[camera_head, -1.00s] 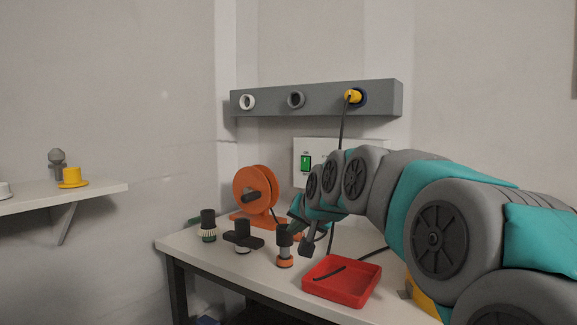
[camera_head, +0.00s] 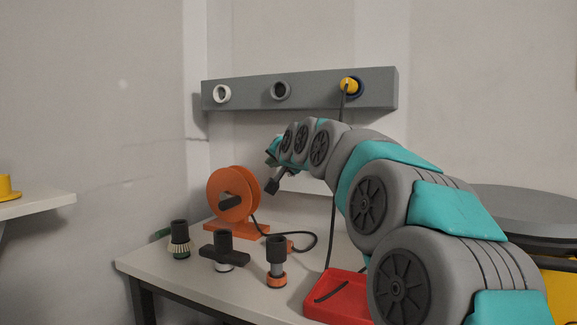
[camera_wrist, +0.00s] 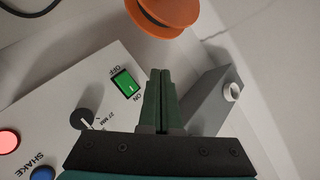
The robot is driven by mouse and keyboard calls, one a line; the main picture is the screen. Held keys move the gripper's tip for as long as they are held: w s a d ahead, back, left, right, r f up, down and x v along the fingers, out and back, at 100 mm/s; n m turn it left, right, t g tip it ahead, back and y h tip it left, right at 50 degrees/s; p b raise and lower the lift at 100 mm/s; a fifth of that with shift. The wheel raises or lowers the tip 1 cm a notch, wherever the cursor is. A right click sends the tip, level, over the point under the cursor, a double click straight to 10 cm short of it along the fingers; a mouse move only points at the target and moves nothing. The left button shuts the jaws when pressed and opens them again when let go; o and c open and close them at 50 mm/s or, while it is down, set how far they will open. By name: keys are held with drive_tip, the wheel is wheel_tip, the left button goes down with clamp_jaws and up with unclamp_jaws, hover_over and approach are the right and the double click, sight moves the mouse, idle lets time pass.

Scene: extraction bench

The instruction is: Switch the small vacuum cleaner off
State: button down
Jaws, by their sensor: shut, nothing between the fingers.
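My gripper (camera_wrist: 160,72) is shut and empty in the wrist view. Its tips show beside a green rocker switch (camera_wrist: 127,83) marked OFF and ON on a white panel (camera_wrist: 62,85); I cannot tell whether they touch. In the head view my gripper (camera_head: 271,186) is in front of the wall, right of the orange reel; my arm hides the switch. At the right edge, partly behind my arm, is a yellow and black body (camera_head: 560,283) with a round grey lid (camera_head: 530,212). It may be the small vacuum cleaner; no switch shows on it.
The panel also has a black knob (camera_wrist: 83,120), a red button (camera_wrist: 8,142) and a blue SHAKE button (camera_wrist: 42,173). An orange reel (camera_head: 233,193), several dark fittings and a red tray (camera_head: 318,303) stand on the bench. A cable hangs from the grey socket bar (camera_head: 310,92).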

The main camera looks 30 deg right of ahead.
drive_tip(key=w+d+f, duration=0.1)
drive_tip(key=w+d, duration=0.4)
drive_tip(key=d, duration=0.1)
drive_tip(key=shift+w+d+f+p, duration=0.2)
drive_tip(key=shift+d+f+p, duration=0.05)
drive_tip(key=shift+d+p, duration=0.15)
drive_tip(key=shift+w+d, duration=0.1)
drive_tip(key=shift+d, duration=0.05)
idle(2.0)
drive_tip(key=shift+w+d, duration=0.1)
drive_tip(key=shift+d, duration=0.1)
idle(0.5)
